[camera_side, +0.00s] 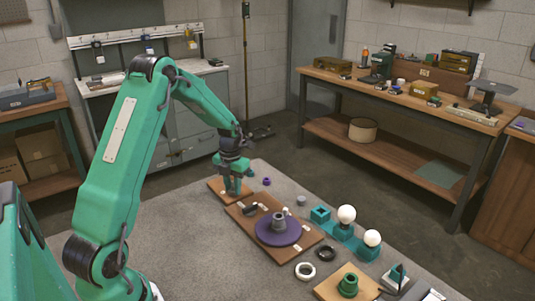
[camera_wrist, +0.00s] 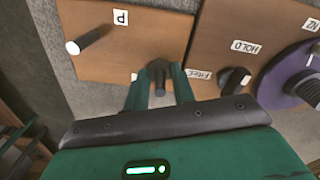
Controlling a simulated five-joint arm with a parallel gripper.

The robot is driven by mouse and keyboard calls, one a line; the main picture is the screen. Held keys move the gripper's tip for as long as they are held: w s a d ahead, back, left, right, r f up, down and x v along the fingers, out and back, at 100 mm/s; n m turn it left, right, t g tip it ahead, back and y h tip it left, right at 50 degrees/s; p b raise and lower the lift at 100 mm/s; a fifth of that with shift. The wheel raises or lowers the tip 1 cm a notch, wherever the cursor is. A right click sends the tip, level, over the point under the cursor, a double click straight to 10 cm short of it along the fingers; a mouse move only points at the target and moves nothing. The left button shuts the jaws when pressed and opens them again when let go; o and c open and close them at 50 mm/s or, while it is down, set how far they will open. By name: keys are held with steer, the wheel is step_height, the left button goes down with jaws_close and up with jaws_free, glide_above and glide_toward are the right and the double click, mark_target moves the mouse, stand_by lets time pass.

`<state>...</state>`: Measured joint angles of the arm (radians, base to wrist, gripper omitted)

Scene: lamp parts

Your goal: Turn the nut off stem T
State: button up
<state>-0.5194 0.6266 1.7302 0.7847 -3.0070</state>
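My gripper (camera_wrist: 159,72) points down over a brown board (camera_wrist: 120,62), with one finger on each side of a dark upright stem (camera_wrist: 159,82). A dark nut (camera_wrist: 158,65) shows around this stem between the fingertips. The gap between fingers and nut is too small to tell whether they touch. A white label (camera_wrist: 134,77) beside the left finger is mostly hidden, so its letter cannot be read. Another stem (camera_wrist: 88,39) with a pale tip stands to the left, near the label P (camera_wrist: 120,17). In the side view my gripper (camera_side: 236,187) is low over the small board (camera_side: 217,187).
A larger board (camera_side: 240,216) beside it carries a purple disc (camera_side: 265,234) and a dark knob (camera_wrist: 235,80) near the HOLD label (camera_wrist: 245,46). A purple ring (camera_side: 267,181) lies on the grey mat (camera_side: 265,170) behind. White bulbs (camera_side: 346,214) stand to the right.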

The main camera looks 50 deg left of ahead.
steer(key=shift+o, duration=1.1)
steer(key=shift+m, duration=0.3)
steer(key=m, duration=0.6)
steer(key=shift+c, duration=0.4)
jaws_close()
